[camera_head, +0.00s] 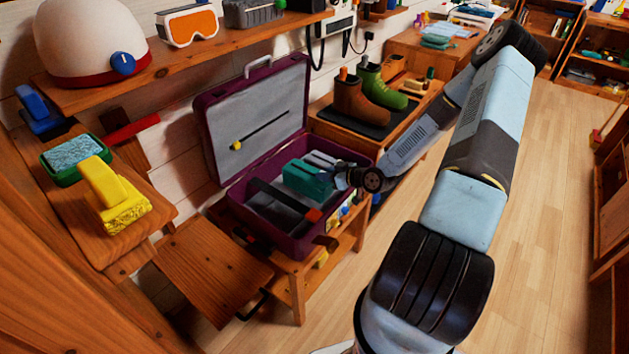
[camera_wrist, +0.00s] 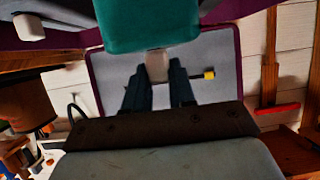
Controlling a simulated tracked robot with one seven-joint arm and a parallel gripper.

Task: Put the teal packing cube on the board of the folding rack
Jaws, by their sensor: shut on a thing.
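The teal packing cube (camera_head: 306,180) is at the right part of the open purple suitcase (camera_head: 285,243). I cannot tell whether it rests inside or hangs just above the bottom. My gripper (camera_head: 342,179) reaches it from the right and is shut on a pale tab at its end. In the wrist view, my gripper's dark fingers (camera_wrist: 155,82) close around that tab, with the teal cube (camera_wrist: 150,25) at the top. A brown wooden board (camera_head: 212,268), which looks like the folding rack's board, is bare, left of and in front of the suitcase.
The suitcase's raised lid (camera_head: 255,115) stands behind the cube, and a dark strap (camera_head: 280,198) crosses its base. Boots (camera_head: 375,92) stand on a tray behind. The right floor is clear.

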